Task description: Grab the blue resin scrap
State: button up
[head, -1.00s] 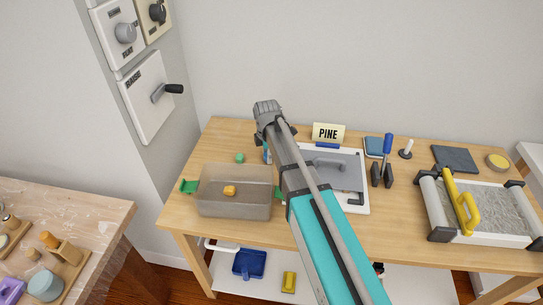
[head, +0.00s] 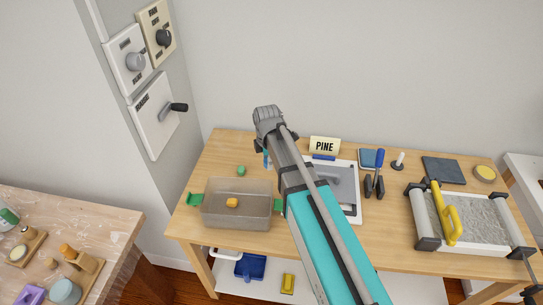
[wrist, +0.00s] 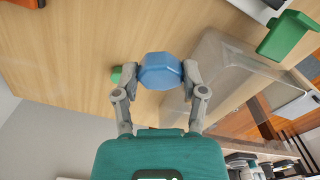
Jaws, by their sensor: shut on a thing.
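The blue resin scrap (wrist: 161,71) is a faceted blue lump between the fingertips of my gripper (wrist: 161,74) in the wrist view. My gripper is shut on it, with a finger touching each side. In the head view a sliver of the blue scrap (head: 266,160) shows below the end of my arm, left of the PINE sign. The fingers themselves are mostly hidden there. The wooden tabletop lies below the scrap; the exact gap cannot be told.
A green scrap (head: 241,171) lies on the table behind a translucent bin (head: 222,221) with green handles. An orange scrap (head: 232,203) is in the bin. A PINE sign (head: 324,146), a grey-topped board (head: 346,185) and a framed grey tray (head: 472,222) stand to the right.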

jog(key=s+r+p, duration=0.3)
jog(key=s+r, duration=0.1)
jog(key=s, duration=0.5)
jog(key=shift+d, duration=0.1)
dwell(0.3)
